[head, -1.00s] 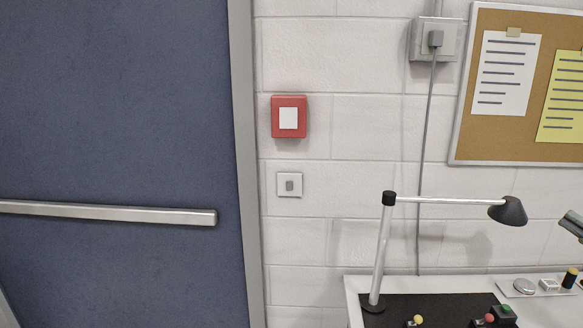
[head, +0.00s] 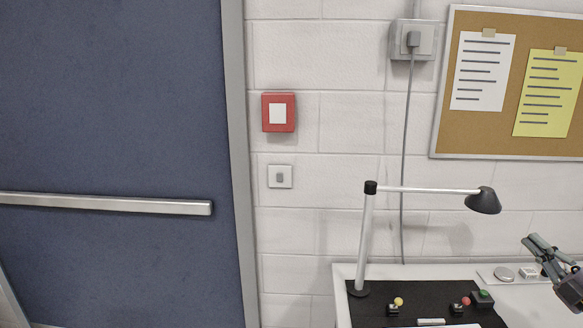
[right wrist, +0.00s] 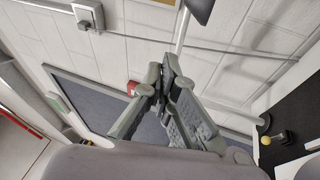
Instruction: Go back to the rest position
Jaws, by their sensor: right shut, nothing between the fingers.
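My right gripper (head: 532,242) shows at the right edge of the head view, in front of the wall and the table's right part. Its grey fingers are shut and empty. In the right wrist view the fingers (right wrist: 160,68) come together in the middle with nothing held between them. My left gripper is not in view.
A desk lamp (head: 366,240) stands on a black mat on the white table (head: 341,292). Small knobs and a green button (head: 484,295) are on the mat. A tray (head: 516,282) lies near my right gripper. A blue door (head: 110,120) with a bar is at left.

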